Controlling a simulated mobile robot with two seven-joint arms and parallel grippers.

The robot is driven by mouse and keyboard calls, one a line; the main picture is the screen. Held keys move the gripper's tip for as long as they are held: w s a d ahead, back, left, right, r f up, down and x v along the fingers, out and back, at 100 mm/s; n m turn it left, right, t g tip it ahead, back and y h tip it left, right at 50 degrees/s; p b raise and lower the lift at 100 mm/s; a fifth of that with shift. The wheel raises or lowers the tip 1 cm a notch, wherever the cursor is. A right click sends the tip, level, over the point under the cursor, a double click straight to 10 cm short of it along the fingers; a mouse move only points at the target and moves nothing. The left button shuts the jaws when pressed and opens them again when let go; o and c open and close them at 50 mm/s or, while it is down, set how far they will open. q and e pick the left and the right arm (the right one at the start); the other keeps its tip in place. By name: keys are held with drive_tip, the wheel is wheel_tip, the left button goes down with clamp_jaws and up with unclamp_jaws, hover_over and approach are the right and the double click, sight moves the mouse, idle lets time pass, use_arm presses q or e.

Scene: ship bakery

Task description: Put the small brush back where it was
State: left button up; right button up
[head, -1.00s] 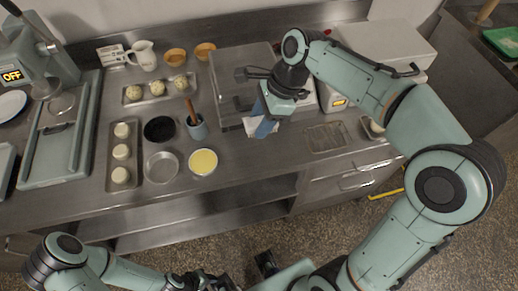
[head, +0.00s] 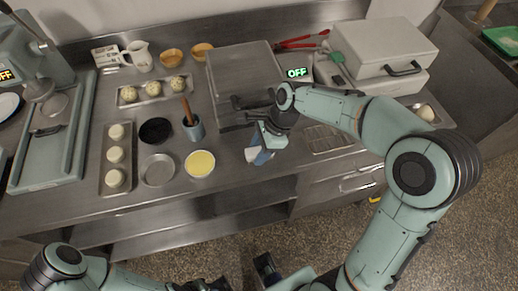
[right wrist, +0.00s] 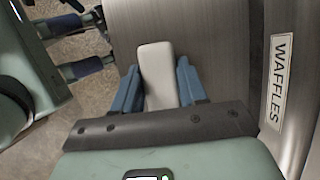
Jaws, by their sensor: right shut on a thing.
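My right gripper (head: 262,152) is low over the front edge of the steel counter. In the right wrist view its blue fingers (right wrist: 160,92) are shut on a white, flat, rounded block (right wrist: 157,72). No bristles show on this block, so I cannot tell whether it is the small brush. A brown handle (head: 187,108) stands tilted in a blue-grey cup (head: 194,130) to the left of the gripper; its lower end is hidden. My left gripper (right wrist: 103,38) is empty, with its fingers apart, below the counter.
A black bowl (head: 156,130), a metal bowl (head: 158,170) and a yellow-filled bowl (head: 200,163) stand near the cup. Trays of dough balls lie left and behind. A WAFFLES label (right wrist: 279,80) is close by.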

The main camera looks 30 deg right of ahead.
drive_tip(key=shift+f, duration=0.1)
drive_tip(key=o, duration=1)
drive_tip(key=shift+r, duration=0.2)
drive_tip(key=p+v, duration=0.2)
drive_tip(key=v, duration=0.9)
drive_tip(key=shift+d+r, duration=0.15)
drive_tip(key=shift+r, duration=0.25)
